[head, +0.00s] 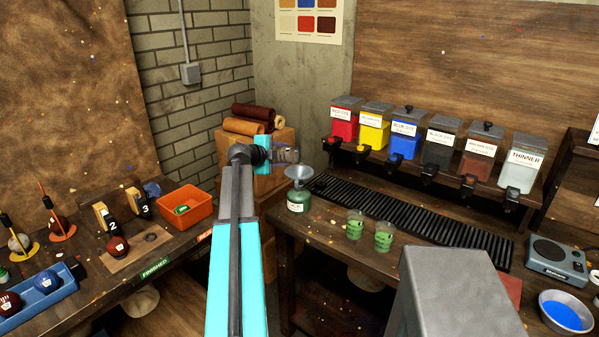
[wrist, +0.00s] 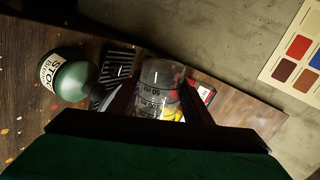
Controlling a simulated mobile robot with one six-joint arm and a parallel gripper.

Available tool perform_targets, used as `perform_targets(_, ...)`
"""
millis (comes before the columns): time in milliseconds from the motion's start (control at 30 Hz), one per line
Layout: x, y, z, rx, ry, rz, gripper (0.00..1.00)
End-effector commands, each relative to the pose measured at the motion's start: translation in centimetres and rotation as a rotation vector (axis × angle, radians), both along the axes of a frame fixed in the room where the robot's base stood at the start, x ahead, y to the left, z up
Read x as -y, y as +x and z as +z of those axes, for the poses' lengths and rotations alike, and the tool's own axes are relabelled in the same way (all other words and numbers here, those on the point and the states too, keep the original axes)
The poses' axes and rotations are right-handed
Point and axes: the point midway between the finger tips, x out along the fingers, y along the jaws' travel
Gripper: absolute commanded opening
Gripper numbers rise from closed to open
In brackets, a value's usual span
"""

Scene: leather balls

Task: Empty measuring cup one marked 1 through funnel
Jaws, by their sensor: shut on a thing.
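My gripper (head: 270,152) is shut on a clear measuring cup (head: 286,154), held in the air above and slightly left of the funnel. The cup (wrist: 160,90) shows millilitre lines between the dark fingers (wrist: 160,108) in the wrist view. It looks tipped towards its side; it looks clear, and I cannot make out its number or any liquid left in it. The grey funnel (head: 298,172) sits in the neck of the green stock bottle (head: 298,201) on the bench. The bottle (wrist: 72,79) also shows at the left of the wrist view, apart from the cup.
Two cups with green markings (head: 354,226) (head: 384,237) stand on the bench right of the bottle. A black grate (head: 410,220) runs below the dye dispensers (head: 405,140).

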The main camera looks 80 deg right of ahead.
Motion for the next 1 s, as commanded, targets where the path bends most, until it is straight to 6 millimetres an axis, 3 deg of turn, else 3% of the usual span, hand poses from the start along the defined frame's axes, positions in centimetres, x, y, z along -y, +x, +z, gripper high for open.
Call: perform_targets(1000,0.4,1.1,-1.8,-0.166,0.054,0.003,0.20)
